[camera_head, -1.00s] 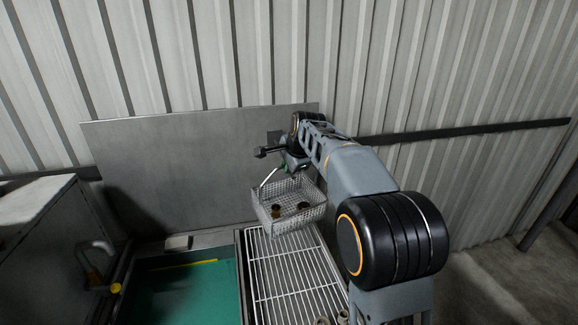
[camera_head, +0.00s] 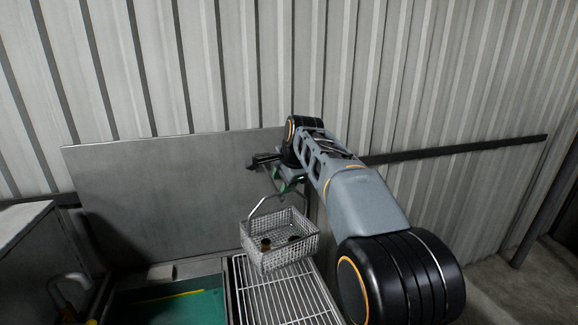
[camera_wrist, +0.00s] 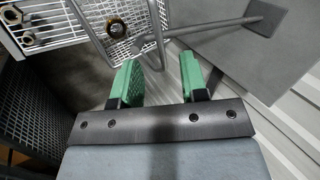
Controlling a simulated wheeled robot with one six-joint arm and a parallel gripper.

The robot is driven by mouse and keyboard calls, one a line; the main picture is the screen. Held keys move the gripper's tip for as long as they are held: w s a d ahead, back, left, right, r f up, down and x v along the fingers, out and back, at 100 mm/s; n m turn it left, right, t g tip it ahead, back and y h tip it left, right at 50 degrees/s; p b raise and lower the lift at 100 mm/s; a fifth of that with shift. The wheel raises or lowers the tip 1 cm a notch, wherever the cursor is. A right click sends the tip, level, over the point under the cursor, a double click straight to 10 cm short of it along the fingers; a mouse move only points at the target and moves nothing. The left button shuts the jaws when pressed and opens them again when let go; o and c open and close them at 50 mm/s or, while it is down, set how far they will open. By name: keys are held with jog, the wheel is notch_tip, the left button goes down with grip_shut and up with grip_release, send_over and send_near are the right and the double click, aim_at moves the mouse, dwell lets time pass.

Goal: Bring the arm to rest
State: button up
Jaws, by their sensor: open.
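My gripper (camera_head: 287,183) shows in the head view at the far end of my arm, above a wire basket (camera_head: 280,250) with a raised handle. In the wrist view my gripper (camera_wrist: 159,65) has its two green fingers apart, with no object clamped between them. The basket (camera_wrist: 98,12) lies beyond the fingers at upper left, with a brass part (camera_wrist: 118,27) inside. A bar of its handle (camera_wrist: 158,30) passes close to the left finger; I cannot tell whether they touch. The basket is upright at the far end of a white wire rack (camera_head: 285,300).
A green-floored basin (camera_head: 170,308) is left of the rack. A grey panel (camera_head: 170,190) and a corrugated wall (camera_head: 420,80) stand behind. A grey cabinet (camera_head: 25,240) is at far left. Nuts (camera_wrist: 28,39) lie on the rack in the wrist view.

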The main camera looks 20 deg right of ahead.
jog(key=a+v, duration=0.1)
jog(key=v, duration=0.7)
notch_tip(320, 180, down, 8)
jog(key=s+d+n, duration=0.1)
jog(key=n, duration=0.6)
jog(key=s+a+f+n+b, duration=0.1)
jog(key=s+f+n, duration=0.3)
jog(key=s+f, duration=0.3)
jog(key=s+a+f+n+g+h, duration=0.1)
jog(key=s+f+n, duration=0.3)
jog(key=s+f, duration=0.4)
jog(key=shift+s+f+b, duration=0.25)
jog(key=shift+s+b, duration=0.1)
jog(key=shift+s, duration=3.5)
